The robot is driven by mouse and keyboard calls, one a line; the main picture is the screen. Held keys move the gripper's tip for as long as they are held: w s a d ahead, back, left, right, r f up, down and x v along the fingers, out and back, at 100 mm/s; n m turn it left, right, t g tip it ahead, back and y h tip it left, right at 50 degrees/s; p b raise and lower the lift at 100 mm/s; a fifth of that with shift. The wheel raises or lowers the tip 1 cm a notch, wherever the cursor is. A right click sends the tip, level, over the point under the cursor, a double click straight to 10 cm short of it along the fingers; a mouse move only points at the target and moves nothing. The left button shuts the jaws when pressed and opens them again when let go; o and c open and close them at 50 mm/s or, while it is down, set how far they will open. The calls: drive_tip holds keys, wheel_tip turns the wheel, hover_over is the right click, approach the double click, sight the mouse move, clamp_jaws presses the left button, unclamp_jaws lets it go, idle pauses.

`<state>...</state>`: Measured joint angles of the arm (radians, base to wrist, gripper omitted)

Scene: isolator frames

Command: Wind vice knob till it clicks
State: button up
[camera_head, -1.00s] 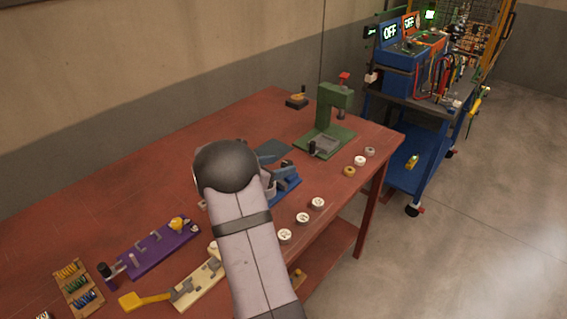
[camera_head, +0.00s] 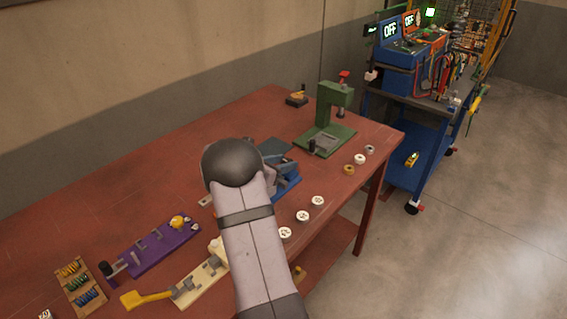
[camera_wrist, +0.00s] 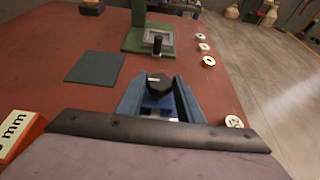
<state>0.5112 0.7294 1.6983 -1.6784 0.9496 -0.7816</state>
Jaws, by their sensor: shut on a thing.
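The blue vice (camera_head: 288,186) stands on the red table, partly hidden by my arm in the head view. The pointer lies roughly sideways. My gripper's end is behind my arm in the head view. In the wrist view a dark bolted plate and grey body fill the bottom. The gripper is shut at the knob; its separate fingertips cannot be made out against the dark shape.
An orange block marked "mm" (camera_wrist: 20,133) is left of the vice. A dark flat plate (camera_wrist: 95,66) lies beyond it. The green press (camera_head: 325,125) stands farther right. Several round white and tan pieces (camera_head: 317,200) line the front edge. A purple fixture (camera_head: 150,250) is at left.

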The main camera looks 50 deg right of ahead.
drive_tip(key=shift+w, duration=0.1)
drive_tip(key=shift+w+m+g+y+p, duration=0.15)
drive_tip(key=shift+m+g+p, duration=0.2)
drive_tip(key=shift+m+g, duration=0.6)
drive_tip(key=shift+w+m+g+y+p, duration=0.15)
drive_tip(key=shift+m+g+p, duration=0.15)
drive_tip(key=shift+m+g, duration=0.6)
drive_tip(key=shift+m+g+y, duration=0.3)
drive_tip(key=shift+m+g, duration=0.35)
drive_tip(key=shift+g, duration=0.3)
drive_tip(key=shift+w+d+m+g+y+b, duration=0.15)
drive_tip(key=shift+m+g+y+b, duration=0.15)
drive_tip(key=shift+m+g, duration=0.45)
drive_tip(key=o, duration=1.1)
drive_tip(key=shift+c, duration=0.2)
drive_tip(key=b+v, duration=0.1)
drive_tip(key=v, duration=0.6)
drive_tip(key=shift+b, duration=0.35)
drive_tip(key=shift+r, duration=0.15)
